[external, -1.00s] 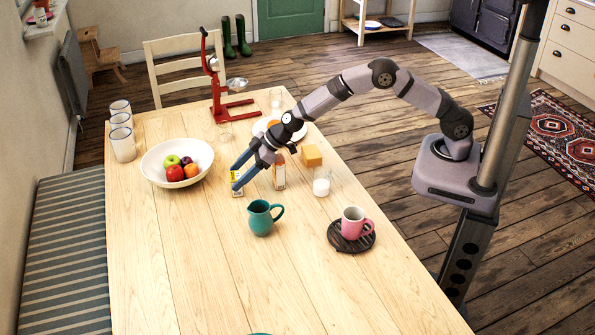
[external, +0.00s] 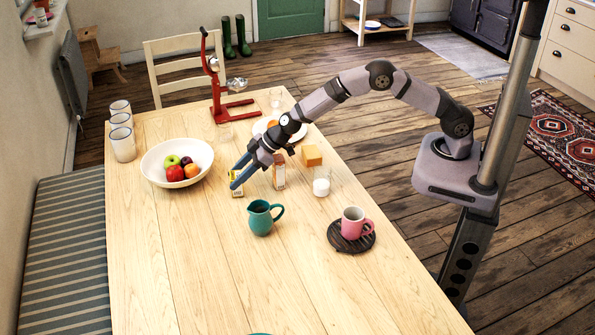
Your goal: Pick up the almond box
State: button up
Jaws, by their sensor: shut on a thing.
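The almond box (external: 237,190) is a small yellow and white carton standing on the wooden table, right of the fruit bowl; its print is too small to read. My gripper (external: 238,175) reaches down from the right, and its blue fingers are shut on this box. The fingers cover much of the box, and only parts of it show. It appears to be at table level; I cannot tell whether it touches the wood.
An orange-brown carton (external: 279,172) stands close to the right of my gripper. A teal jug (external: 262,217) is in front, and a white fruit bowl (external: 155,160) is to the left. A glass of milk (external: 321,182) stands further right. The table's front left is clear.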

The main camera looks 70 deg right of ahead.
aim_at(237, 175)
notch_tip(237, 175, up, 10)
jog(key=shift+f+p, duration=0.1)
jog(key=shift+p, duration=1.1)
